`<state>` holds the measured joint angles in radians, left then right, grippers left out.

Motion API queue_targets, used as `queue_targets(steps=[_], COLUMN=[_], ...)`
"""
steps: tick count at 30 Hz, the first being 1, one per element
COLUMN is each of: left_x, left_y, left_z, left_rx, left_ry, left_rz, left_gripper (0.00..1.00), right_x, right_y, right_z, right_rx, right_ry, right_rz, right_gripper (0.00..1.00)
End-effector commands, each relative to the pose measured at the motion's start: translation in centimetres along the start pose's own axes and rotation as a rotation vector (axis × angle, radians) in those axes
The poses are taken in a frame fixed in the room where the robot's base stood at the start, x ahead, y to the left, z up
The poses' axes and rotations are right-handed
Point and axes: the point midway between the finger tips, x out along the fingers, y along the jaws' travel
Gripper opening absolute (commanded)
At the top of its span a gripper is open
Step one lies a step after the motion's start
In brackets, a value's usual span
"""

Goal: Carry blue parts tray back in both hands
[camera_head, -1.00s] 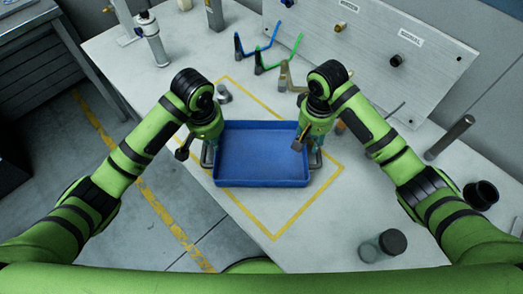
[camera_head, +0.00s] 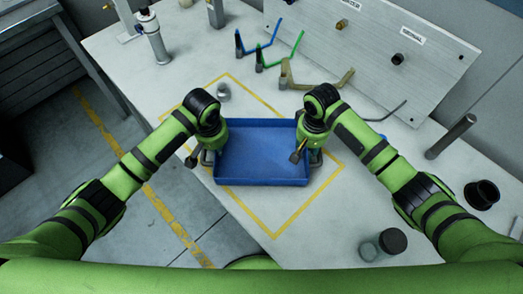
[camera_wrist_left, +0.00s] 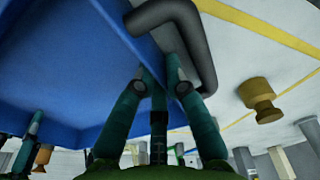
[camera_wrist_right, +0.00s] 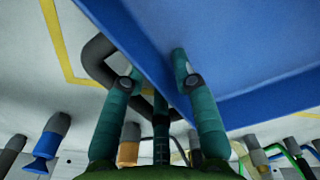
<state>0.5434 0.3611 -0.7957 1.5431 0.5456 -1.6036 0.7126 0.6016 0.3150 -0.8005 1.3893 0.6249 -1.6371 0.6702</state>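The blue parts tray (camera_head: 262,182) lies on the bench, with a grey tubular handle at each short side. My left gripper (camera_wrist_left: 158,66) is at its left side; the left handle (camera_wrist_left: 203,45) shows close beside the fingers. My right gripper (camera_wrist_right: 157,62) is at its right side, by the right handle (camera_wrist_right: 95,58). In both wrist views a gap shows between the fingertips, with the tray's side edge passing there. I see no firm closing on either handle.
A yellow outline (camera_head: 328,188) surrounds the tray. A dark-lidded jar (camera_head: 391,242) and a black cup (camera_head: 481,194) are at right.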

Motion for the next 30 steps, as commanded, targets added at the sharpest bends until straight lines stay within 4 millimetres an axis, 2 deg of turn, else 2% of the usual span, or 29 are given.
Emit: queue_targets(steps=[17,30], left_x=[-0.6,-4.7], left_y=[0.0,0.0], left_z=[-0.1,-0.6], left_rx=[-0.001,-0.001], left_ry=[0.002,0.001], left_rz=[0.001,0.001], left_gripper=[0.0,0.0], right_x=[-0.6,-4.7], right_y=[0.0,0.0], right_z=[-0.1,0.0], right_rx=[0.0,0.0], right_ry=[0.001,0.001], right_rz=[-0.001,-0.001], right_gripper=[0.0,0.0])
